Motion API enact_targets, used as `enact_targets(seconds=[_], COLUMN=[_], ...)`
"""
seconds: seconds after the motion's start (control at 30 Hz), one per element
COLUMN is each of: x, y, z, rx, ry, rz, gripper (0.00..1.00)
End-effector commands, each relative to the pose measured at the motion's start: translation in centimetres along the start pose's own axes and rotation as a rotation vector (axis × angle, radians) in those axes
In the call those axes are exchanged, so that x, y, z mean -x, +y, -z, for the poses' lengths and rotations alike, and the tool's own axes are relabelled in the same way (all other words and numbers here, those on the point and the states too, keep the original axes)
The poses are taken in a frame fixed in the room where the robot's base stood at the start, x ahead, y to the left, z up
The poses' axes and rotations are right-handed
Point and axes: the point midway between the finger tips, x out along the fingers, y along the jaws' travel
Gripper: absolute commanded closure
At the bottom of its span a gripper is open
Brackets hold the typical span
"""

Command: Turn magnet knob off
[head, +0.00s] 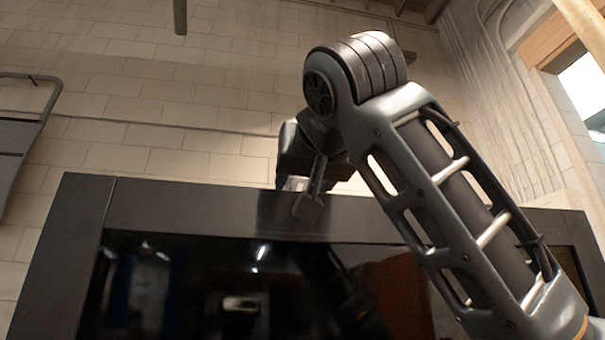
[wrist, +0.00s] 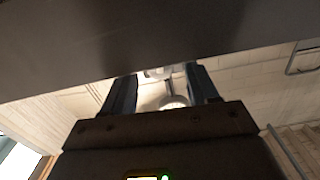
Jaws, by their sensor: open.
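My gripper (wrist: 160,75) is open in the wrist view, with its two dark fingers apart and reaching to the edge of a dark panel. A pale round piece with a thin stem (wrist: 172,101) shows between the fingers; I cannot tell whether it is the magnet knob or something farther back. In the head view my gripper (head: 305,193) hangs at the top rail of a black frame (head: 200,212), with a finger in front of the rail. A small pale patch (head: 294,184) shows beside it, mostly hidden. No knob can be made out clearly.
The black frame holds a dark glossy panel (head: 180,290) with reflections. A pale block wall (head: 160,100) stands behind. A grey metal rack (head: 22,125) is at the far left, a window (head: 585,90) at the right. The space above the frame's left side is clear.

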Motion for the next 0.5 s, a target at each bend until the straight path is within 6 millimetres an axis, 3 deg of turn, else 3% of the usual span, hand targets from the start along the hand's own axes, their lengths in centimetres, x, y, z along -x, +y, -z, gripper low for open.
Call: enact_targets(seconds=[0.4,0.5], x=[-1.04,-1.03], y=[0.02,0.02], z=[-0.06,-0.06], rx=[0.001,0.001], ry=[0.0,0.0], rz=[0.0,0.0], gripper=[0.41,0.51])
